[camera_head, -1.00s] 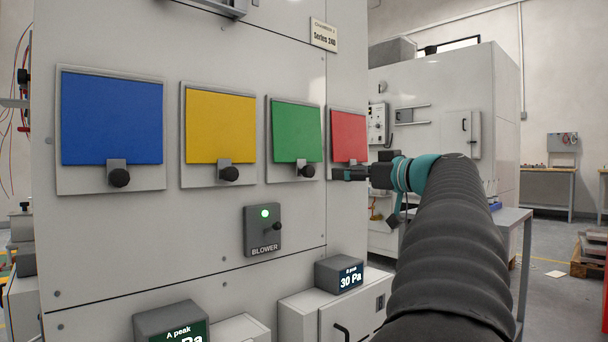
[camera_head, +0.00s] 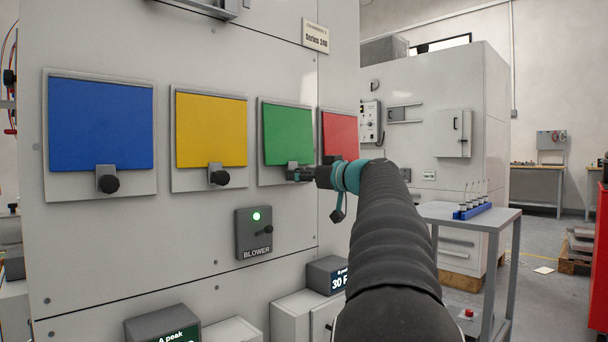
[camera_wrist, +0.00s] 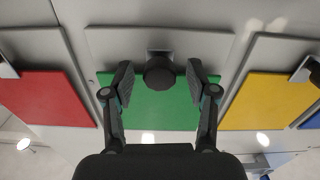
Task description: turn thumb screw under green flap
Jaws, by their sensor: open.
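The green flap (camera_head: 288,134) hangs shut on the grey cabinet front, between the yellow and red flaps. It also shows in the wrist view (camera_wrist: 160,108), upside down there. Its black thumb screw (camera_wrist: 159,72) sits in a grey bracket at the flap's lower edge. My gripper (camera_wrist: 160,82) is open, with one finger on each side of the screw. Gaps show between the screw and both fingers. In the head view my gripper (camera_head: 297,173) is at the screw's place and hides most of it.
The yellow flap (camera_head: 211,130) and red flap (camera_head: 340,134) are close on either side, the blue flap (camera_head: 100,124) farther left. A blower switch box (camera_head: 254,233) is below. A grey side table (camera_head: 463,219) with a blue rack (camera_head: 472,210) stands right.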

